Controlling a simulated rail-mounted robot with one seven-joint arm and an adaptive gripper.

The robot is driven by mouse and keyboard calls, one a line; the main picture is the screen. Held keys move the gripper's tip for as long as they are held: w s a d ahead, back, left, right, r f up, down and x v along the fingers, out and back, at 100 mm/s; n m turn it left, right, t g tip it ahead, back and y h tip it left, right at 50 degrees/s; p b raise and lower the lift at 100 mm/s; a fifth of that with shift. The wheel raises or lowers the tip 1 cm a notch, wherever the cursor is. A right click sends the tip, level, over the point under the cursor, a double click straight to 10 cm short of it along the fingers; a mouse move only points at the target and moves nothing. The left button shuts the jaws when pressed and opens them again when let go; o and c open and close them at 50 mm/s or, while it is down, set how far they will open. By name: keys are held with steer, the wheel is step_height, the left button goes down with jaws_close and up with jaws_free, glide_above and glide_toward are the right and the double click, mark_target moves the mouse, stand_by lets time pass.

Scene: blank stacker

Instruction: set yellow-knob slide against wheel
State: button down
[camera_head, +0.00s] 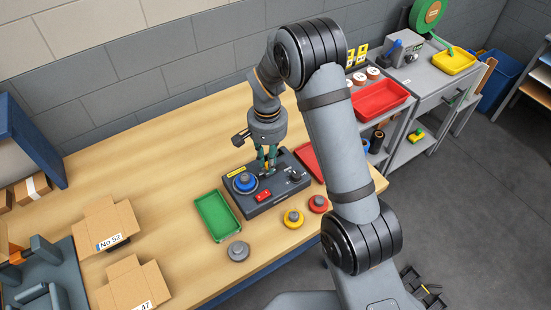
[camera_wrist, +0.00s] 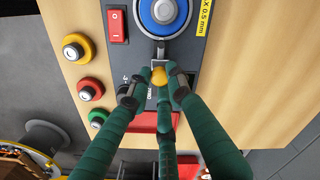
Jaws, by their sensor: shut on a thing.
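The dark machine (camera_head: 271,190) stands on the wooden bench. Its blue wheel (camera_head: 245,181) is at the left of its top; it also shows in the wrist view (camera_wrist: 164,12) at the top. The yellow knob (camera_wrist: 159,76) of the slide sits just below the wheel in the wrist view. My gripper (camera_wrist: 158,84) has green fingers closed around the knob. In the head view my gripper (camera_head: 267,163) reaches down onto the machine, right of the wheel. A grey slide part (camera_wrist: 160,52) shows between knob and wheel; whether it touches the wheel I cannot tell.
A red rocker switch (camera_head: 263,196) is on the machine front. A green tray (camera_head: 217,216) lies left of the machine and a red tray (camera_head: 309,160) right. Grey, yellow (camera_head: 293,218) and red knobbed discs stand in front. Open cardboard boxes (camera_head: 110,228) are at left.

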mark_target(266, 165)
steer(key=shift+s+a, duration=0.25)
steer(key=shift+a, duration=0.25)
steer(key=c, duration=1.6)
jaws_free()
steer(key=shift+o, duration=0.2)
steer(key=shift+r, duration=0.25)
step_height(266, 165, up, 12)
steer(key=shift+f, duration=0.2)
steer(key=shift+f, duration=0.1)
